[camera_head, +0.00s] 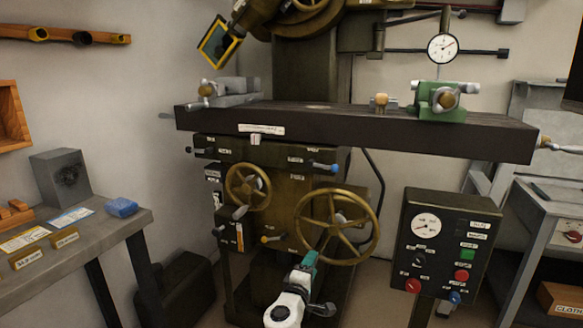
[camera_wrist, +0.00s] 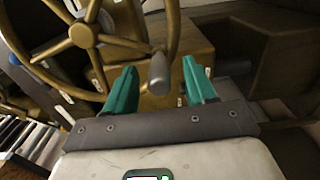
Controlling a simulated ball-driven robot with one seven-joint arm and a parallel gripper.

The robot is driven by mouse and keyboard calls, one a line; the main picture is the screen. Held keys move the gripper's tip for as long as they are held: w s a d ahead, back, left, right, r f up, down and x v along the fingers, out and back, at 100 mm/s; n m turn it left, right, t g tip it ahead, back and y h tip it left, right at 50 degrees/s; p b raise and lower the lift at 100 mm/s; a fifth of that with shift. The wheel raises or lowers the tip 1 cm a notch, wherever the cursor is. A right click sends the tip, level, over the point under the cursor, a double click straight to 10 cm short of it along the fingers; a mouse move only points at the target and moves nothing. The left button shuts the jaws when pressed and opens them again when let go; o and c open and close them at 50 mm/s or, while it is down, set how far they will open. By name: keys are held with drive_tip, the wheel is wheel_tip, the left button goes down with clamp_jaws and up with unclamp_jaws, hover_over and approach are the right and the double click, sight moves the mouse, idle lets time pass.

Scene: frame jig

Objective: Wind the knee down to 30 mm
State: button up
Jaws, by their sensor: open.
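The milling machine's knee has a large brass handwheel (camera_head: 337,225) at its front and a smaller brass handwheel (camera_head: 248,187) to the left. A small upright scale (camera_head: 240,237) sits below the smaller wheel; its marks are too small to read. My gripper (camera_head: 310,258), with teal fingers, is low in front of the large wheel, overlapping its lower left rim in the picture. In the wrist view the fingers (camera_wrist: 160,68) stand apart, with a grey crank handle (camera_wrist: 158,74) showing between or beyond them, beside a brass wheel. I cannot tell whether they touch it or which wheel it belongs to.
The dark machine table (camera_head: 350,128) overhangs the wheels, carrying a green vise (camera_head: 440,100). A control box (camera_head: 437,245) with buttons stands right of the large wheel. A bench (camera_head: 90,235) is at left, a grey cabinet (camera_head: 550,220) at right. Small levers project around the wheels.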

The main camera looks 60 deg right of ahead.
drive_tip(key=shift+d, duration=0.4)
drive_tip(key=shift+b, duration=0.4)
drive_tip(key=shift+c, duration=0.2)
clamp_jaws()
idle(0.4)
idle(0.4)
